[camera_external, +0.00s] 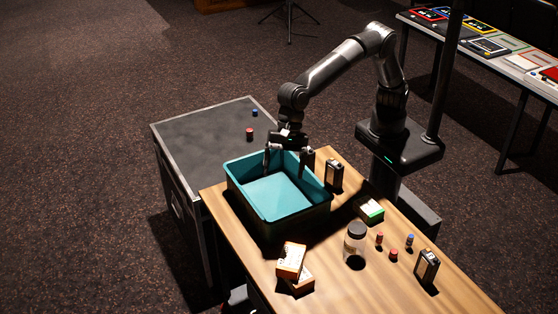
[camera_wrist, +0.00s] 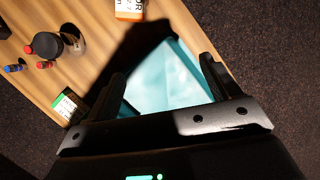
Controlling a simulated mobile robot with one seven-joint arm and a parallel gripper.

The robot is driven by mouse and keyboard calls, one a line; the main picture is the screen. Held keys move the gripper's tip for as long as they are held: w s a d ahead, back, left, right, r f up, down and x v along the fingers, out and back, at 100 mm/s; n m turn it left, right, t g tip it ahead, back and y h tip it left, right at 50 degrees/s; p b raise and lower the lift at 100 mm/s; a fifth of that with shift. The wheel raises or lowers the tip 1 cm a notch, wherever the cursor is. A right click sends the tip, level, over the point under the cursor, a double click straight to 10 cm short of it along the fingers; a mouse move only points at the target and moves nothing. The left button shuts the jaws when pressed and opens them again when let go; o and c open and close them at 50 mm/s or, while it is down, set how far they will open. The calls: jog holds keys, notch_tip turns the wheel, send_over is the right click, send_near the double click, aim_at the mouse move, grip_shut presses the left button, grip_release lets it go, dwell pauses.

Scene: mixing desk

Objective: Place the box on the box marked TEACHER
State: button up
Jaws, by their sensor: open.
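My gripper (camera_external: 287,163) is open and empty, pointing down at the far side of the teal bin. In the wrist view its two fingers (camera_wrist: 163,76) stand apart with the bin's pale floor between them. An orange and white box (camera_external: 291,260) rests on or against a second similar box (camera_external: 301,283) at the table's near left. One orange and white box (camera_wrist: 130,9) shows at the top of the wrist view, with partial letters. A green and white box (camera_external: 370,210) lies right of the bin; it also shows in the wrist view (camera_wrist: 68,106). No TEACHER marking is legible.
The teal bin (camera_external: 240,202) stands on the wooden table (camera_external: 345,290). A dark-lidded jar (camera_external: 356,245), several small red and blue cylinders and two black-and-silver items (camera_external: 333,175) (camera_external: 427,266) stand to the right. A dark case (camera_external: 200,140) with two small cylinders adjoins the table.

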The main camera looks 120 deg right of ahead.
jog(key=s+d+r+n, duration=0.5)
jog(key=s+d, duration=0.4)
jog(key=s+d+r+n, duration=0.5)
jog(key=s+d+r, duration=0.1)
jog(key=s+d, duration=0.35)
jog(key=s+d+f+n+h, duration=0.1)
jog(key=s+d+f+n, duration=0.1)
jog(key=s, duration=0.6)
jog(key=s+d+f+n+t+h, duration=0.1)
jog(key=s+d+n, duration=0.3)
jog(key=s, duration=0.5)
jog(key=s+d+f+n+t+h, duration=0.1)
jog(key=s+d+f+n, duration=0.2)
jog(key=s+n, duration=0.4)
jog(key=shift+s+d+f, duration=0.35)
jog(key=shift+s+f, duration=0.15)
jog(key=shift+s, duration=0.15)
